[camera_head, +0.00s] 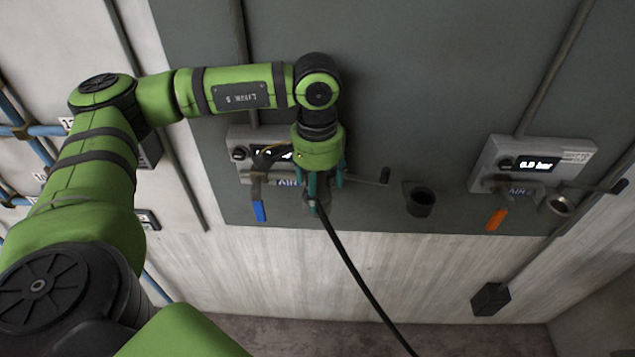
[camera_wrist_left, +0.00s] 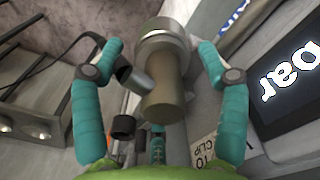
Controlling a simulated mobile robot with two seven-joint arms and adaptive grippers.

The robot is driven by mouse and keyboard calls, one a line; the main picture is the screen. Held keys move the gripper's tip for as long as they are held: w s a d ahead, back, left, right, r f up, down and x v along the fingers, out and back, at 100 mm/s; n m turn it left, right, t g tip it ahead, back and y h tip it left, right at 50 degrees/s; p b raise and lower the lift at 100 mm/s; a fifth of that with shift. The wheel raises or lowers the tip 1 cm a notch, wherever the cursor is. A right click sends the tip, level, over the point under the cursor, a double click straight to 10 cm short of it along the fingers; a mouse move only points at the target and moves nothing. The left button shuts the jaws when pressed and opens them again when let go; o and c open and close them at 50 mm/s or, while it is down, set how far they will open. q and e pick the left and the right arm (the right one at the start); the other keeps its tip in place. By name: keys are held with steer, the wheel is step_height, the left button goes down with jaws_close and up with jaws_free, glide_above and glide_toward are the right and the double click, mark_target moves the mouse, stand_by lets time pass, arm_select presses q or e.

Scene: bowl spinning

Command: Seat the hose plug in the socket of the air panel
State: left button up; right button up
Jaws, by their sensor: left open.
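My left gripper (camera_head: 324,188) is in front of the left air panel (camera_head: 237,163), which has a blue lever (camera_head: 259,210) and is partly hidden by my arm. In the left wrist view my teal fingers (camera_wrist_left: 160,50) stand open on either side of a brownish cylinder with a silver collar (camera_wrist_left: 163,85), apparently the hose plug at the socket. Gaps show between the fingers and it. How deep the plug sits cannot be told. The black hose (camera_head: 357,273) hangs from below the gripper to the lower right. My right gripper is not in view.
A second panel (camera_head: 535,153) on the right reads 0.0 bar, with an orange lever (camera_head: 495,219) and an open silver socket (camera_head: 557,203). A dark cup holder (camera_head: 418,199) is on the wall between the panels. A black box (camera_head: 490,298) is low at the right.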

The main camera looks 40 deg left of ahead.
arm_select(q)
steer(key=shift+w+r, duration=0.1)
steer(key=shift+r, duration=0.05)
step_height(320, 180, up, 11)
steer(key=shift+r, duration=0.4)
steer(key=shift+f, duration=0.1)
stand_by(0.4)
